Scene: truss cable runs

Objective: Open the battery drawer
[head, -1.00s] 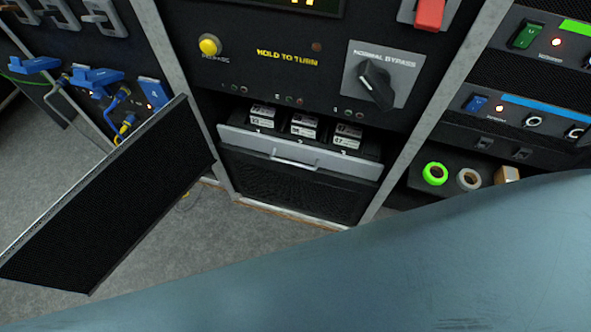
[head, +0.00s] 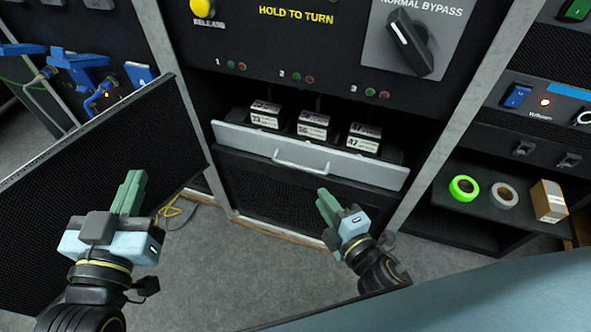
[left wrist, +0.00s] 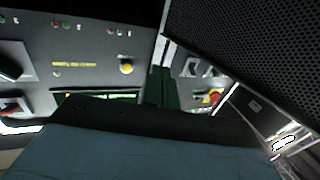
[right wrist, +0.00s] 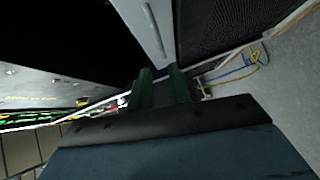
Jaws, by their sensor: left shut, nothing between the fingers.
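The battery drawer (head: 350,166) has a light grey front and a bar handle (head: 300,168). Several labelled batteries (head: 313,125) show behind its front, inside the dark bay; I cannot tell how far it stands out. My right gripper (head: 322,197) is open and empty, below and right of the handle, apart from it. In the right wrist view, the grey drawer front (right wrist: 140,28) shows beyond its fingers (right wrist: 163,84). My left gripper (head: 134,178) is shut and empty, left of the drawer, before the open mesh door. In the left wrist view its fingers (left wrist: 161,85) are together.
A black mesh door (head: 120,150) swings out at the left. A rotary switch (head: 410,42) and yellow button (head: 203,9) are above the drawer. A right-hand shelf holds a green tape roll (head: 463,188), a white roll (head: 504,195) and a box (head: 547,201). Yellow cable (head: 178,210) lies on the floor.

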